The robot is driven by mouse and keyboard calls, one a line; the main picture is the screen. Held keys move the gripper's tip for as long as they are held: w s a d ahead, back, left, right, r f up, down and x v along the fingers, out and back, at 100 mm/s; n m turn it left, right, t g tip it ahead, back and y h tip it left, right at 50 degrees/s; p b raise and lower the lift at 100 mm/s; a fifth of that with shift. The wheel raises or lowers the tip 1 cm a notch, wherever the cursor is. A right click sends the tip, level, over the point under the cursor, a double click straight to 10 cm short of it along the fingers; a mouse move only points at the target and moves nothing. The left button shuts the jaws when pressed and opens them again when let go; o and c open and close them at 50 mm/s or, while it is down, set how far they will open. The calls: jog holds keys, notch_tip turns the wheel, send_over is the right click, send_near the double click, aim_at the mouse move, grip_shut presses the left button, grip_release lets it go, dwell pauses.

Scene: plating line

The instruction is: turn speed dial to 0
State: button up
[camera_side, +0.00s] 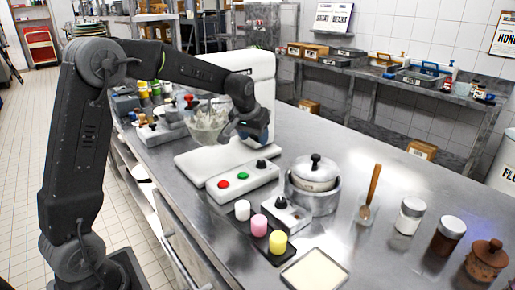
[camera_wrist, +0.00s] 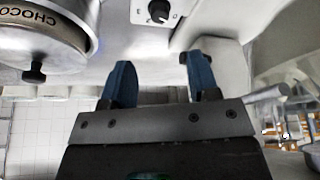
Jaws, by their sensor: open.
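A black dial (camera_wrist: 160,10) with a pale pointer line and small marks around it sits on a white panel at the top of the wrist view. Its setting is too small to read. In the side view, a black knob (camera_side: 262,165) stands at the right end of the white control box (camera_side: 243,182), beside a green and a red button. I cannot tell for sure which knob is the speed dial. My gripper (camera_side: 258,138) is in front of the white mixer, above and behind the control box. Its blue fingers (camera_wrist: 158,66) are apart, with nothing between them, and clear of the dial.
A glass bowl (camera_side: 208,122) is left of my gripper. A lidded pot (camera_side: 315,183) stands right of the control box; a pot marked CHOCO (camera_wrist: 45,35) shows in the wrist view. A smaller knob box (camera_side: 287,215) and coloured cups (camera_side: 259,225) are in front.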

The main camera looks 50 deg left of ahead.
jog(key=shift+v, duration=1.35)
jog(key=s+d+r+m+t, duration=0.15)
jog(key=s+d+r, duration=0.35)
jog(key=s+d, duration=0.7)
jog(key=s+d+f+m+h, duration=0.1)
jog(key=s, duration=0.7)
jog(key=s+d+f+m, duration=0.2)
jog(key=s, duration=0.6)
jog(key=shift+d+h, duration=0.2)
jog(key=shift+h, duration=0.2)
jog(key=shift+w, duration=0.1)
jog(key=shift+c, duration=0.4)
